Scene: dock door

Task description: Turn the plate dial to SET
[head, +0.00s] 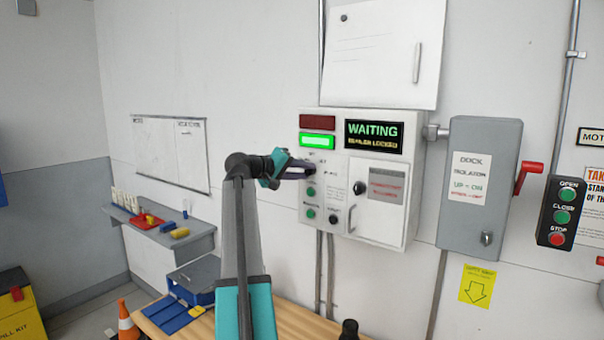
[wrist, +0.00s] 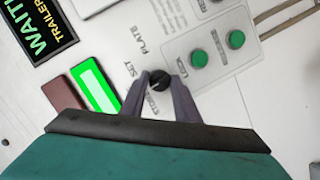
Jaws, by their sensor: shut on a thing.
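The plate dial (wrist: 159,80) is a small black round knob in the wrist view, beside the printed words PLATE, SET and a partly hidden word starting with STO. My gripper (wrist: 161,87) has its two grey fingers around the dial, one on each side, shut on it. In the head view my gripper (head: 310,170) reaches the left part of the white control box (head: 420,150) and hides the dial. I cannot tell for sure which label the dial points to.
Two green buttons (wrist: 217,49) sit right of the dial in the wrist view. A lit green lamp (head: 317,141) and a WAITING display (head: 373,135) are above. A grey isolator box (head: 480,220) with a red lever (head: 527,172) stands to the right. A wooden bench (head: 295,325) is below.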

